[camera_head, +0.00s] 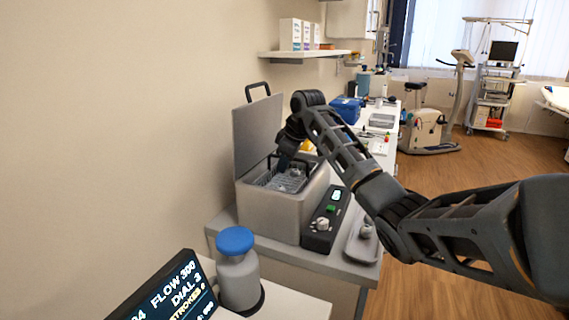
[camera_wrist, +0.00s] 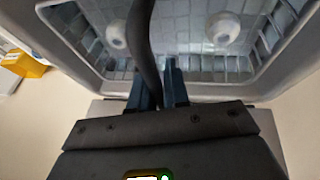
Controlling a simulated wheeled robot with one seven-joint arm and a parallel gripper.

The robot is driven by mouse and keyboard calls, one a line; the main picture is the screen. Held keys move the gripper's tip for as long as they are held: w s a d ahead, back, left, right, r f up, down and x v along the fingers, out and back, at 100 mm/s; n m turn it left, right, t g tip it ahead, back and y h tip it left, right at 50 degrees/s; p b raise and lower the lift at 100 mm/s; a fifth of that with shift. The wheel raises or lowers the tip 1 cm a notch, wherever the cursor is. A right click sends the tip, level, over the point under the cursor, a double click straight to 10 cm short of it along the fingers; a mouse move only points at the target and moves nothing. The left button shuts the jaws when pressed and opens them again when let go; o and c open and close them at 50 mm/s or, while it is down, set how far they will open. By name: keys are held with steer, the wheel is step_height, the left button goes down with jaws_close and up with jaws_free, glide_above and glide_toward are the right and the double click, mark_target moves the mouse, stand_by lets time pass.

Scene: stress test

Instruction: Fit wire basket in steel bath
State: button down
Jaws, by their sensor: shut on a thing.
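The steel bath (camera_head: 268,216) stands on the bench with its lid (camera_head: 257,132) raised. The wire basket (camera_head: 268,178) shows within the bath's opening, partly hidden by my gripper (camera_head: 287,160). In the wrist view, the basket's grid (camera_wrist: 232,64) lies inside the bath's pale rim (camera_wrist: 75,57). My gripper's blue fingers (camera_wrist: 160,84) are shut on a dark curved handle (camera_wrist: 141,38), which appears to belong to the basket. Two white round things (camera_wrist: 222,28) show within the grid. Whether the basket rests on the bath's floor cannot be told.
A control box (camera_head: 325,222) with a dial and green button stands right of the bath. A blue-capped bottle (camera_head: 238,278) and a display (camera_head: 172,292) are in front. The wall is close behind the lid.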

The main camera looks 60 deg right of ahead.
steer(key=shift+f, duration=0.6)
stand_by(0.6)
steer(key=c, duration=1.4)
jaws_free()
steer(key=shift+r, duration=0.1)
steer(key=shift+r+p, duration=1.85)
steer(key=shift+r, duration=0.1)
steer(key=shift+o, duration=0.4)
steer(key=o, duration=0.5)
